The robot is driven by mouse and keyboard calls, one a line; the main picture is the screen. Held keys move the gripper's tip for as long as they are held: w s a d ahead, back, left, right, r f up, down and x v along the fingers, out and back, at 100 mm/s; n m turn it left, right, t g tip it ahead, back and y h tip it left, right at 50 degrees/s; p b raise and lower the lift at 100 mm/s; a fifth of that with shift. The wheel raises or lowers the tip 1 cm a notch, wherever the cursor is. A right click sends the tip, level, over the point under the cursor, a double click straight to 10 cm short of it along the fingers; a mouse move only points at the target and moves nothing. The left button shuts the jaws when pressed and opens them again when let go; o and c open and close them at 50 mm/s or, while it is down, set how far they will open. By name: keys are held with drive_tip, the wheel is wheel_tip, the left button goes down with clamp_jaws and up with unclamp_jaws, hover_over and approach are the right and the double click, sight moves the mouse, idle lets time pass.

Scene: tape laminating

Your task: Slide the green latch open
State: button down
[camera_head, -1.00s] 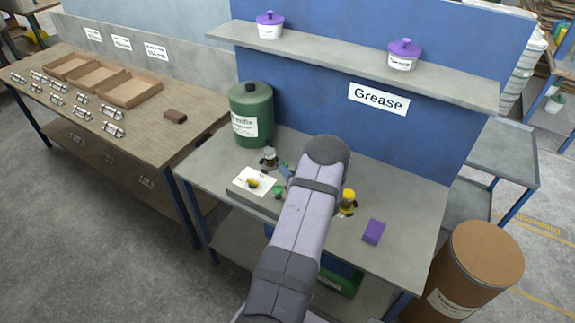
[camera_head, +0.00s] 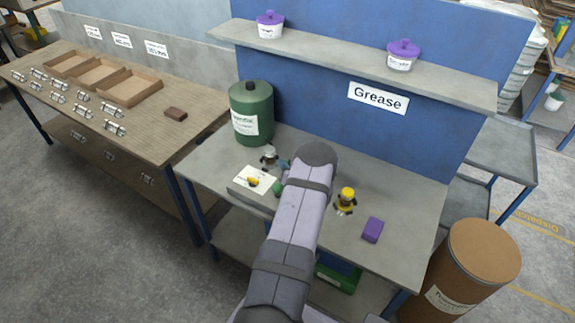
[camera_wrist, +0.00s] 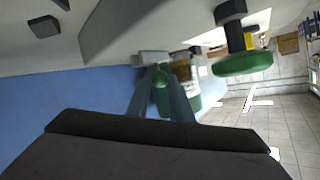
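A low grey block with a white top plate (camera_head: 246,180) sits at the left front of the grease bench. It carries a yellow knob (camera_head: 253,182). A green knob (camera_head: 278,188) shows at its right side, partly hidden by my arm. In the wrist view, my gripper (camera_wrist: 159,70) has two slim fingers with a gap between them, and a small green piece (camera_wrist: 161,84) shows in that gap. Whether the fingers touch it I cannot tell. A round green knob on a dark stem (camera_wrist: 247,65) is apart, to the right. Which green part is the latch is unclear.
A green jug (camera_head: 250,115) stands behind the block. A small silver-and-dark item (camera_head: 268,155) is between them. A yellow-topped item (camera_head: 346,199) and a purple block (camera_head: 372,230) are right of my arm. A shelf (camera_head: 350,62) overhangs the back.

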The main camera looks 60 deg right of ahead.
drive_tip(key=shift+s+f+b, duration=0.1)
drive_tip(key=shift+s+b, duration=0.3)
drive_tip(key=shift+s, duration=0.95)
drive_tip(key=c, duration=1.6)
unclamp_jaws()
drive_tip(key=shift+b+v, duration=1.25)
drive_tip(key=shift+v, duration=2.5)
drive_tip(key=shift+d, duration=0.1)
